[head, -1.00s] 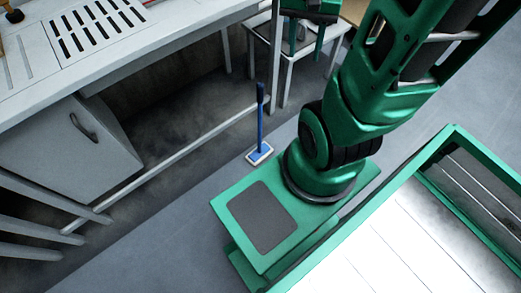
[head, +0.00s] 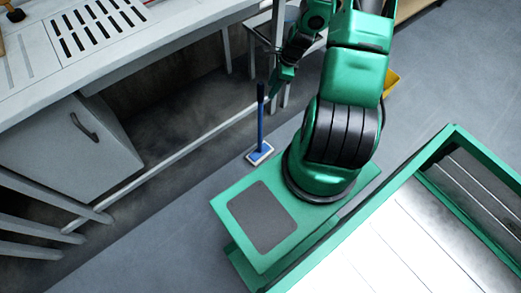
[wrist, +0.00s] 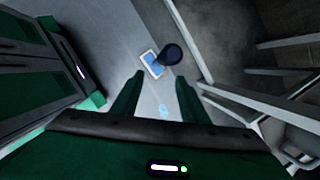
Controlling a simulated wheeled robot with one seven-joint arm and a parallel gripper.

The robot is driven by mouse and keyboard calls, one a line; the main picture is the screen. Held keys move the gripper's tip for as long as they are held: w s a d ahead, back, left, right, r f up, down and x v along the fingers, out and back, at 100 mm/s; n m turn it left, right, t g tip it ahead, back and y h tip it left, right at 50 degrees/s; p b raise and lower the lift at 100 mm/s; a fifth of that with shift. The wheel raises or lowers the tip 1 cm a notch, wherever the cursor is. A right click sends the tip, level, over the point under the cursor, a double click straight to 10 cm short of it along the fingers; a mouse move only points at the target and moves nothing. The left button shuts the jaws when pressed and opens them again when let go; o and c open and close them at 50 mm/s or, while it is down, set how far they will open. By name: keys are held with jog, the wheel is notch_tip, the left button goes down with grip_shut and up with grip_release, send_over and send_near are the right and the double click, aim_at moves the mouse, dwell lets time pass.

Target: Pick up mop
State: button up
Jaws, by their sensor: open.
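The mop has a dark blue upright handle (head: 261,115) and a blue and white head (head: 260,153) on the floor, in front of my base. In the wrist view I look down on it: the round dark handle top (wrist: 174,54) is in front of my fingertips, and part of the mop head (wrist: 152,64) shows beside it. My gripper (wrist: 155,88) is open and empty, its two green fingers apart. In the head view my gripper (head: 276,84) is just above and right of the handle top. I cannot tell the exact gap.
A counter (head: 150,45) with a slotted rack runs along the left, with a cabinet (head: 60,140) below. A white rail (head: 170,147) runs low beside the mop. A small table (head: 240,45) stands behind it. A yellow object (head: 391,80) is partly hidden behind my arm. Open floor lies between.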

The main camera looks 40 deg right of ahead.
aim_at(260, 106)
jog(key=shift+w+a+f+m+t, duration=0.15)
jog(key=shift+w+a+f+m, duration=0.4)
jog(key=shift+f, duration=1.75)
jog(key=shift+w+a+f+m+t, duration=0.1)
jog(key=shift+w+a+f+m, duration=0.4)
jog(key=shift+f, duration=1.85)
jog(key=shift+w+a+f+m+t, duration=0.2)
jog(key=shift+w+a+f, duration=0.55)
jog(key=shift+f, duration=1.55)
jog(key=shift+w+d, duration=0.2)
grip_shut()
